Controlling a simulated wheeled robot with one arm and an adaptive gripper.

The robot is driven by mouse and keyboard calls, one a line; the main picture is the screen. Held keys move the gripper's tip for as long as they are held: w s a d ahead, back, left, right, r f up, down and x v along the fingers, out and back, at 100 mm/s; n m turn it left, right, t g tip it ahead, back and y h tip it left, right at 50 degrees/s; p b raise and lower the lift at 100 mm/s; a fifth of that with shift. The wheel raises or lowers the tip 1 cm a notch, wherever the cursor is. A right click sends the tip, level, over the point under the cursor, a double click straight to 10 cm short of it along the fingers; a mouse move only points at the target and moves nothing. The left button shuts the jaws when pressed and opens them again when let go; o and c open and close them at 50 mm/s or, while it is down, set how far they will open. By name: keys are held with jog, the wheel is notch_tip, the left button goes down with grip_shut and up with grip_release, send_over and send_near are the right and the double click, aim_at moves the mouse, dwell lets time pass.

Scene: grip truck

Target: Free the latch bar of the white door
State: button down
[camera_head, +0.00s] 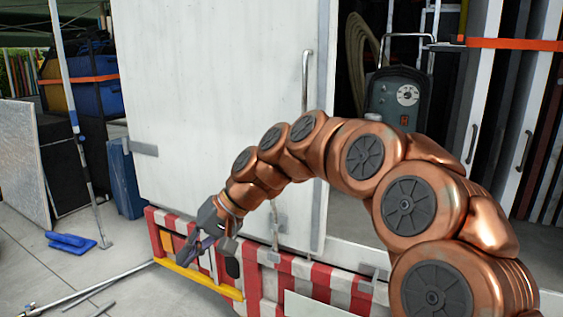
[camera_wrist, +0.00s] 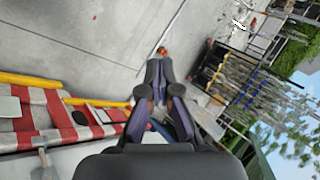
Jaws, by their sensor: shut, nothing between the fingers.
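The white door (camera_head: 215,90) stands upright at the middle of the head view, closed or nearly so on its left part of the opening. A metal bar (camera_head: 306,75) with a bent top runs vertically near the door's right edge; my arm hides its middle. A lower metal piece (camera_head: 275,232) shows below my arm, but I cannot tell if it is the same bar. My gripper (camera_head: 200,247) is left of and below the bar, apart from it, in front of the striped barrier. In the wrist view my gripper (camera_wrist: 153,78) is shut and empty.
A red-and-white striped barrier (camera_head: 312,270) with a yellow strip (camera_head: 200,279) runs along the bottom of the door. Poles (camera_head: 95,285) and a blue foot (camera_head: 72,242) lie at left. A green machine (camera_head: 397,97) stands inside the dark opening. Bare paving (camera_wrist: 90,40) lies beyond my fingers.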

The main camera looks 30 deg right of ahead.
jog(key=w+d+r+m+t+y, duration=0.25)
jog(key=w+d+r+t, duration=0.2)
jog(key=w+d, duration=0.55)
jog(key=w+d+r+m+t+h, duration=0.15)
jog(key=w+d, duration=0.25)
jog(key=d, duration=0.5)
jog(key=w+d+m+t, duration=0.3)
jog(key=w+d, duration=0.2)
jog(key=d, duration=0.5)
jog(key=s+d+f+m+t+h, duration=0.1)
jog(key=d+m+t+h, duration=0.1)
jog(key=d, duration=1.3)
jog(key=shift+s+d+m+t+h, duration=0.15)
jog(key=shift+d+m+t+h, duration=0.25)
jog(key=shift+m+h, duration=0.5)
jog(key=shift+a+f, duration=0.1)
jog(key=p+x, duration=0.5)
jog(key=x, duration=0.9)
jog(key=shift+a, duration=0.1)
